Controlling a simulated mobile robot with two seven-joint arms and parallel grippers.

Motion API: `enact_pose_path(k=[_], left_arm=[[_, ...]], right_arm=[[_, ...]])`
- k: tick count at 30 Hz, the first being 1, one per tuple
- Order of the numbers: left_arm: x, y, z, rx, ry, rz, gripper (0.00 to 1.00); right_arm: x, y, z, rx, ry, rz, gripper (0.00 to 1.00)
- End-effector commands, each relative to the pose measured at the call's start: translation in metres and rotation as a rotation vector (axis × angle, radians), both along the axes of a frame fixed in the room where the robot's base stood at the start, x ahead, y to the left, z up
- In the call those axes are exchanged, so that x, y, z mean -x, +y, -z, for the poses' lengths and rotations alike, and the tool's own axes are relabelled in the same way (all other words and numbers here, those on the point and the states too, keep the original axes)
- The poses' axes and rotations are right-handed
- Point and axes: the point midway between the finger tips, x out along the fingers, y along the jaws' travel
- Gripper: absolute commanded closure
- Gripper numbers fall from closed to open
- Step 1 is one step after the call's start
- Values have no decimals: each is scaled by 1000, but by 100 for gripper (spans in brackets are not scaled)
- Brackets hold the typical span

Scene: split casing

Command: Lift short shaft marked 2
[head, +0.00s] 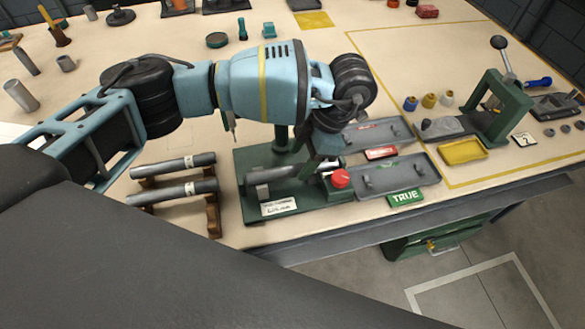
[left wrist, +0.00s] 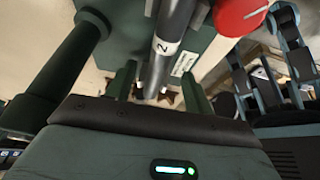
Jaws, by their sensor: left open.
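A grey short shaft (head: 272,174) lies in a green fixture (head: 243,162). In the left wrist view the shaft (left wrist: 172,22) carries a white band marked 2 (left wrist: 166,46). My left gripper (head: 322,160) is over the right part of the fixture, close to a red knob (head: 340,178). In the left wrist view my left gripper (left wrist: 158,80) is open, with one finger on each side of the shaft in the picture. I cannot tell whether they touch it. In the head view the wrist hides part of the fixture and the fingertips. My right gripper is not in view.
Two labelled shafts (head: 172,165) lie on a wooden rack (head: 212,214) left of the fixture. Grey trays (head: 405,172) stand right of it, with a green TRUE sign (head: 406,197). A green post (left wrist: 62,72) rises beside the gripper. A green lever press (head: 492,115) stands farther right.

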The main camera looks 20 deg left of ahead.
Motion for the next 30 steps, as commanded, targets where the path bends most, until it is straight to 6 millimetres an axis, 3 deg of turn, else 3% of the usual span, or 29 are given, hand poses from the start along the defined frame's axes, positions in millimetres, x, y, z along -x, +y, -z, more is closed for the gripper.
enact_pose_path(k=[6, 13, 25, 30], left_arm=[[5, 9, 26, 1, 0, 1, 47], [5, 10, 29, 0, -1, 1, 47], [5, 10, 28, 1, 0, 1, 98], [5, 10, 28, 1, 0, 1, 100]], right_arm=[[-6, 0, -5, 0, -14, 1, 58], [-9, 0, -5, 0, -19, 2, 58], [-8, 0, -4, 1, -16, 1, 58], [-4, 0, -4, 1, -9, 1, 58]])
